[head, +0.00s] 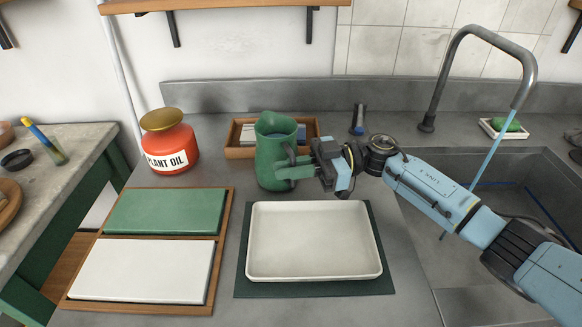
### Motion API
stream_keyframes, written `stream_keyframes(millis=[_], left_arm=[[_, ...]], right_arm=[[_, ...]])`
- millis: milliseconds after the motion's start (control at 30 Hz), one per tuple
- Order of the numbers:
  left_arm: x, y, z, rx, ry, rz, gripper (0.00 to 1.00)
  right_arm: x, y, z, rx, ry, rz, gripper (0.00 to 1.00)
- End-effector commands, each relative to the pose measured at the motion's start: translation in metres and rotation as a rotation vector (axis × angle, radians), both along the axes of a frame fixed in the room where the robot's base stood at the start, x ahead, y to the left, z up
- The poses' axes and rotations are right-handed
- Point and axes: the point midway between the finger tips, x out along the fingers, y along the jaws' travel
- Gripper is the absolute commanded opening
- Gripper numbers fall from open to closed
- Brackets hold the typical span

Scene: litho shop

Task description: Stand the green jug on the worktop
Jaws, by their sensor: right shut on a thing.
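The green jug (269,160) is upright at the back middle of the grey worktop (334,306), in front of a wooden tray. I cannot tell whether its base touches the worktop. My right gripper (292,171) reaches in from the right and is shut on the jug at its handle side. The gripper's fingers hide part of the handle. My left gripper is not in view.
A white tray (314,275) on a dark mat lies just in front of the jug. A red plant oil can (170,147) stands to the left. A wooden tray (236,152) is behind. Green and white slabs lie front left; a sink (478,262) is at right.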

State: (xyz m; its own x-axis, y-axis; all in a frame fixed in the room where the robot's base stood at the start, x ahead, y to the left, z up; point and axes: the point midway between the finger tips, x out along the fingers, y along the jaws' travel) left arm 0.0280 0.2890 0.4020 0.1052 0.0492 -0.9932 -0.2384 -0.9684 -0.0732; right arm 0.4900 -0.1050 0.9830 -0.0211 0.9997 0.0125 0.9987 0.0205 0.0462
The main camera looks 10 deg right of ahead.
Motion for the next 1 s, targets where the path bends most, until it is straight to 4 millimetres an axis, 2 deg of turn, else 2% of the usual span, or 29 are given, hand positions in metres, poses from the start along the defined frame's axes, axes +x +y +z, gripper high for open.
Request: stream_keyframes(millis=[33,267,300,433,733,867,1000], left_arm=[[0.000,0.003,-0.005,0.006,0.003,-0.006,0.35],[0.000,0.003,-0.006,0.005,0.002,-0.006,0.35],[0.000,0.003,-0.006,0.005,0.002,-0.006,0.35],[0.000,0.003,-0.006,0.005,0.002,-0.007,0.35],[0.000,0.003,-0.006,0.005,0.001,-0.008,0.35],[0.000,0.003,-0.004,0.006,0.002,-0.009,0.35],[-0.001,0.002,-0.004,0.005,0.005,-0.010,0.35]], right_arm=[[-0.001,0.001,-0.008,-0.001,0.000,0.001,0.00],[-0.002,0.001,-0.016,-0.006,0.004,0.001,0.00],[-0.003,0.001,-0.021,-0.012,0.012,0.001,0.14],[-0.002,0.001,-0.022,-0.013,0.012,0.001,0.31],[-0.002,0.001,-0.021,-0.013,0.011,0.001,0.32],[-0.002,0.001,-0.010,-0.013,0.012,0.001,0.32],[-0.001,-0.026,-0.010,-0.017,0.016,-0.004,0.32]])
